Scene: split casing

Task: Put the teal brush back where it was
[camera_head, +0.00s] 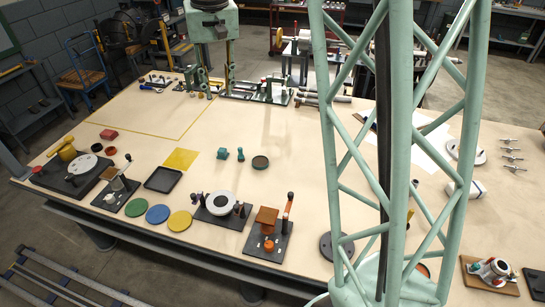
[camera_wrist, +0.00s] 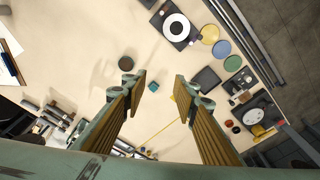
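Two small teal pieces lie close together near the middle of the table, one on the left (camera_head: 222,153) and one on the right (camera_head: 240,153). They are too small for me to tell which, if either, is the teal brush. One teal piece (camera_wrist: 152,86) shows between my fingers in the wrist view, some way below them. My gripper (camera_head: 218,90) is over the back part of the table, with its fingers wide apart. In the wrist view my gripper (camera_wrist: 158,84) is open, and nothing is held between the fingertips.
A dark round dish (camera_head: 260,162) lies right of the teal pieces. A yellow square (camera_head: 181,159) and a black tray (camera_head: 163,180) lie to the left. Green, blue and yellow discs (camera_head: 158,214) and fixtures line the front edge. My lattice column blocks part of the right side.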

